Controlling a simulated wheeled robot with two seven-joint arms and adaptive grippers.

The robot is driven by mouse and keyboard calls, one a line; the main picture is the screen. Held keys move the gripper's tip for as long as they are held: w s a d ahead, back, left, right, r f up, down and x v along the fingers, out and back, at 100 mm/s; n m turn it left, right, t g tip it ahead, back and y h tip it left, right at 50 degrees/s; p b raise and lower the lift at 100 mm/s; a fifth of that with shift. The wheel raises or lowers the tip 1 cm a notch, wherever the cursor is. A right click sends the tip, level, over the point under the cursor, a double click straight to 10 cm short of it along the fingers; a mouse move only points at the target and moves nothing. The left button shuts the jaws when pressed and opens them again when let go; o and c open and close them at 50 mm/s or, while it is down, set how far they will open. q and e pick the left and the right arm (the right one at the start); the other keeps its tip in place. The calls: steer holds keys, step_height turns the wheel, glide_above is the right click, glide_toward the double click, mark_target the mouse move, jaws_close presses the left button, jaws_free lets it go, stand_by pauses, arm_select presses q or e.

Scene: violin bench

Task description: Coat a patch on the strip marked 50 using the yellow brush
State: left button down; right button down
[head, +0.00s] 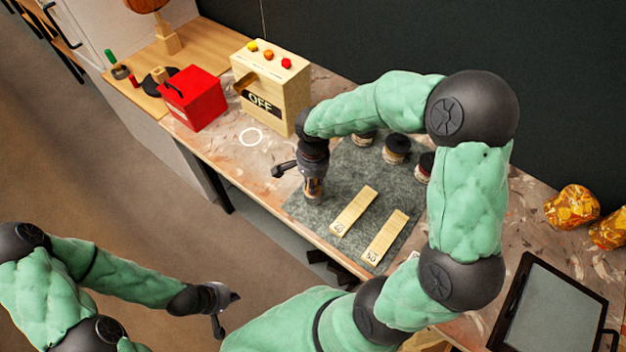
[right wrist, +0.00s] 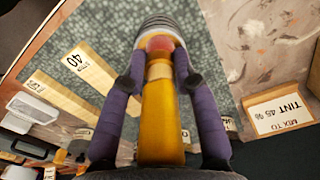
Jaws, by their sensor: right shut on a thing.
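The strip marked 50 (head: 385,238) lies on the grey mat (head: 345,165), right of the strip marked 40 (head: 352,211). In the right wrist view the 40 strip (right wrist: 93,88) and the other strip (right wrist: 58,98) show at left. My right gripper (head: 314,188) is above the mat's left part, left of both strips. It is shut on the yellow brush (right wrist: 163,118), whose handle lies between the fingers; its ribbed end points to the top of the wrist view. Its bristle tip cannot be made out. My left gripper (head: 226,312) is open and empty, off the table's front.
Several jars stand on the mat's back edge, one dark-lidded jar (head: 396,148) among them. A wooden OFF box (head: 270,85) and red box (head: 193,98) are at left, near a white ring (head: 250,137). A dark-framed panel (head: 550,305) is at right.

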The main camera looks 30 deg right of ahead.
steer(key=shift+r+p, duration=2.4)
steer(key=shift+r, duration=1.1)
steer(key=shift+f, duration=0.1)
steer(key=w+a+f+n, duration=0.6)
steer(key=n, duration=0.7)
steer(key=shift+a+n, duration=0.15)
steer(key=shift+n, duration=0.15)
